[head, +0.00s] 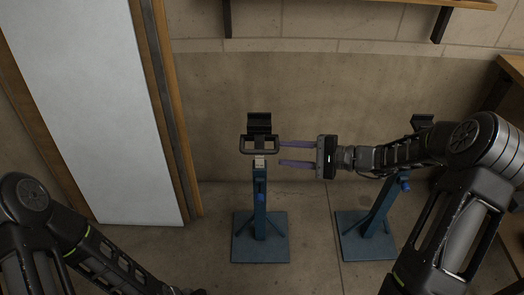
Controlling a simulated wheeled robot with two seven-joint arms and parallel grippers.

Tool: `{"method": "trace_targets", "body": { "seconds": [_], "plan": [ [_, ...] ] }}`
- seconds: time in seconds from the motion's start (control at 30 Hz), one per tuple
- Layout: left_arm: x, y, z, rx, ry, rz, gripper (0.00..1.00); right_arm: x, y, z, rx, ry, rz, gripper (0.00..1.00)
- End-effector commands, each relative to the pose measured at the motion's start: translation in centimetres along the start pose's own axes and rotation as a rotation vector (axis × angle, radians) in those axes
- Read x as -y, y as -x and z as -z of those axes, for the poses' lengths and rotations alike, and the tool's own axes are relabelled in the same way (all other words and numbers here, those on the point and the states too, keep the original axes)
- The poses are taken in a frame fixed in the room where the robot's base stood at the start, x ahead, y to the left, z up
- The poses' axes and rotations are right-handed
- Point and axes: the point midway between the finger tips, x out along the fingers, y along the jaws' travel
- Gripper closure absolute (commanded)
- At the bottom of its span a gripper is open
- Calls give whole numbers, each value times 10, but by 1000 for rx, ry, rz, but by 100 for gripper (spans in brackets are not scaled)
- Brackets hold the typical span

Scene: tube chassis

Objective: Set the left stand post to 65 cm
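The left stand has a blue square base (244,251), a blue upright post (260,222) with a blue knob (261,184) on it, and a black cradle-like head (259,123) on top. A black loop-shaped handle (243,147) sits just below the head, with a pale piece (259,162) under it. My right gripper (281,153) comes in from the right with its two fingers apart, tips close to the handle's right side. Whether they touch it I cannot tell. Nothing shows between the fingers. My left arm is at the lower left; its gripper is out of frame.
A second blue stand (352,221) stands to the right, partly hidden behind my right arm. A white panel (95,100) with wooden edging is at the left. A wooden shelf (470,4) is at the top right. The concrete floor between the stands is clear.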

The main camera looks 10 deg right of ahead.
Motion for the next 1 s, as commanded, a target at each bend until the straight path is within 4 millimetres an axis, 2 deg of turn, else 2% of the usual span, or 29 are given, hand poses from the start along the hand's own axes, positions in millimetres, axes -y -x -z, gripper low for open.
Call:
{"method": "trace_targets", "body": {
  "seconds": [0.17,0.4,0.6,0.93,1.0],
  "plan": [
    [1,-2,0,0,0,0,54,-1,-14,0,2,0,-2,64],
    [2,-6,0,0,1,0,54,-2,-52,0,3,-1,-2,64],
    [3,-8,0,0,1,0,54,-1,-74,0,2,0,-2,64],
    [3,-8,0,0,1,0,54,-1,-78,0,1,-1,-2,64],
    [3,-8,0,0,1,0,54,-1,-78,0,1,-1,-2,70]
  ]
}}
